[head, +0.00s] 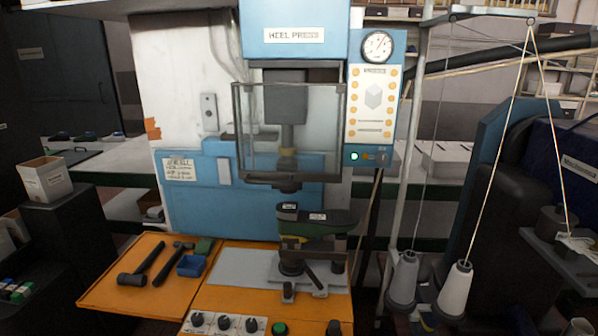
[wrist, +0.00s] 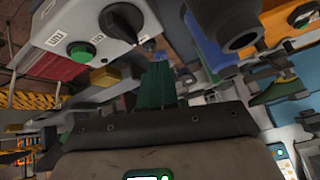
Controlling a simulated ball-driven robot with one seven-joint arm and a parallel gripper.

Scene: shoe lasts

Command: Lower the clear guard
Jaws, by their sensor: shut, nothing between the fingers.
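The clear guard (head: 238,130) is a see-through panel in a dark frame on the blue heel press (head: 292,38). In the head view it hangs in front of the press ram (head: 286,105), with a dark bar along its bottom edge. Its lower edge is above the shoe last (head: 310,222), which sits on the support below, so there is a gap between them. My gripper (wrist: 157,85) shows in the wrist view as dark green fingers, closed together and empty. It is not visible in the head view. I cannot make out the guard in the wrist view.
An orange bench (head: 210,290) holds hammers (head: 150,262), a blue tray (head: 191,265) and knobs (head: 224,322). A green button (wrist: 80,52) is close in the wrist view. A gauge panel (head: 374,100) is right of the guard; thread cones (head: 456,289) stand further right.

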